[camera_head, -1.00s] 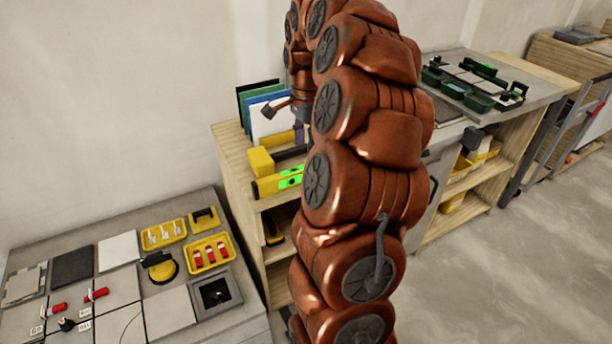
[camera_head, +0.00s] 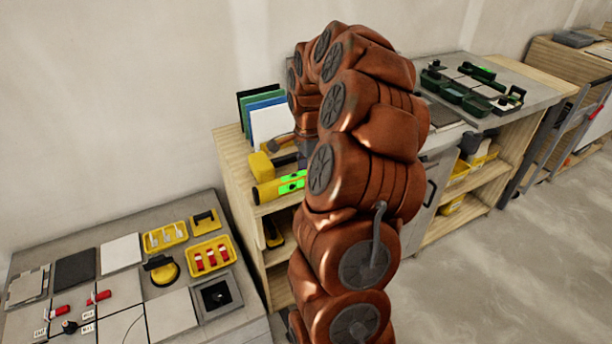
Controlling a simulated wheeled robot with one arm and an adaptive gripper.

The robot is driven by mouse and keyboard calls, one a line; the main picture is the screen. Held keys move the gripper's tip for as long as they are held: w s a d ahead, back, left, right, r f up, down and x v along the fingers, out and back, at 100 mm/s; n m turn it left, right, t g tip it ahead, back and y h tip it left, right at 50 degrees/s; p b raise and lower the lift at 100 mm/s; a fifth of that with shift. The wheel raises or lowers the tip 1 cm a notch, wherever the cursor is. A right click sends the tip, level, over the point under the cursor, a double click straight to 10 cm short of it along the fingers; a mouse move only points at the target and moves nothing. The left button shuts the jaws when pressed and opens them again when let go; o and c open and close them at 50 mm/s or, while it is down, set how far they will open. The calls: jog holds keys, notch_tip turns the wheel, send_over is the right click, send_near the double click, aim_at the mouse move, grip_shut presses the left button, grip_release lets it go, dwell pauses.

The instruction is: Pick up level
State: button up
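The level (camera_head: 268,192) is a yellow bar with bright green windows. It lies along the front of the top of the wooden shelf unit (camera_head: 236,165), and its right end is hidden behind my copper-coloured arm. My gripper is mostly hidden behind my arm. Only a dark part at the arm's end shows, just above and behind the level, near the upright boards. I cannot see its fingertips or whether it touches the level.
A yellow block (camera_head: 261,166) and a brown-handled tool (camera_head: 281,142) are near the level. Upright boards (camera_head: 268,122) stand behind. A tile bench (camera_head: 235,318) with yellow trays (camera_head: 208,257) is at left. A grey worktop (camera_head: 533,90) with green boxes is at right.

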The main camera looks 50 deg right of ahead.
jog(key=shift+f, duration=0.15)
jog(key=shift+c, duration=0.3)
grip_shut()
